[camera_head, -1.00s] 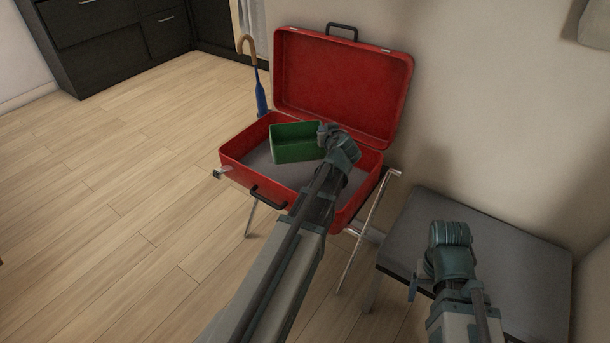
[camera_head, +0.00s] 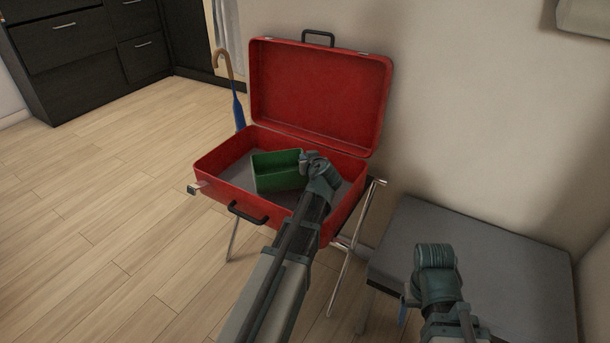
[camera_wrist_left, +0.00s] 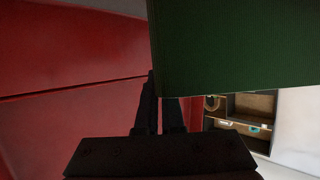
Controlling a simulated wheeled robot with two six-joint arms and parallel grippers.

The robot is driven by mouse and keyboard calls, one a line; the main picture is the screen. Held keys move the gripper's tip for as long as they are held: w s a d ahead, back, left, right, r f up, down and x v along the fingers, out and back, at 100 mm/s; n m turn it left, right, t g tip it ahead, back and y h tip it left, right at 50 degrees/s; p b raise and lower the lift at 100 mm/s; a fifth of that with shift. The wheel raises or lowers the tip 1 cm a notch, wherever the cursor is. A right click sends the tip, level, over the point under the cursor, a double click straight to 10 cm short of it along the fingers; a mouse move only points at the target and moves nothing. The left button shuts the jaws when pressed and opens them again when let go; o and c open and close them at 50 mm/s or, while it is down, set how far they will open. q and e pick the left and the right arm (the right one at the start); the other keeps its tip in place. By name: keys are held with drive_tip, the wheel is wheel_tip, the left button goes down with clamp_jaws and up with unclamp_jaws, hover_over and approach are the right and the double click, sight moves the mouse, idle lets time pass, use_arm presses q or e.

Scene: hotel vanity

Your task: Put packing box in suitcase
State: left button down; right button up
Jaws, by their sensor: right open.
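The red suitcase (camera_head: 205,172) stands open on a folding rack, its lid (camera_head: 318,95) leaning back near the wall. The green packing box (camera_head: 277,171), open-topped, is inside the suitcase's base, left of my left gripper (camera_head: 308,160). In the left wrist view the box (camera_wrist_left: 235,50) fills the upper right, and the left gripper's fingers (camera_wrist_left: 160,110) are close together at its edge, shut on its wall. Whether the box touches the suitcase floor is unclear. My right gripper (camera_head: 410,300) is over the grey bench, open and empty; its fingers are mostly hidden.
A grey bench (camera_head: 500,265) stands at the right against the wall. A blue umbrella (camera_head: 238,110) with a wooden handle is behind the suitcase's left side. Dark drawers (camera_head: 75,60) are at the back left. The wooden floor (camera_head: 90,230) at left is clear.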

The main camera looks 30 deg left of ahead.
use_arm(q)
drive_tip(key=shift+f+b, duration=1.9)
drive_tip(key=shift+b, duration=0.05)
drive_tip(key=shift+r, duration=0.15)
drive_tip(key=c, duration=1.5)
unclamp_jaws()
drive_tip(key=shift+f, duration=0.2)
drive_tip(key=o, duration=0.5)
drive_tip(key=shift+c, duration=0.2)
drive_tip(key=shift+r, duration=0.1)
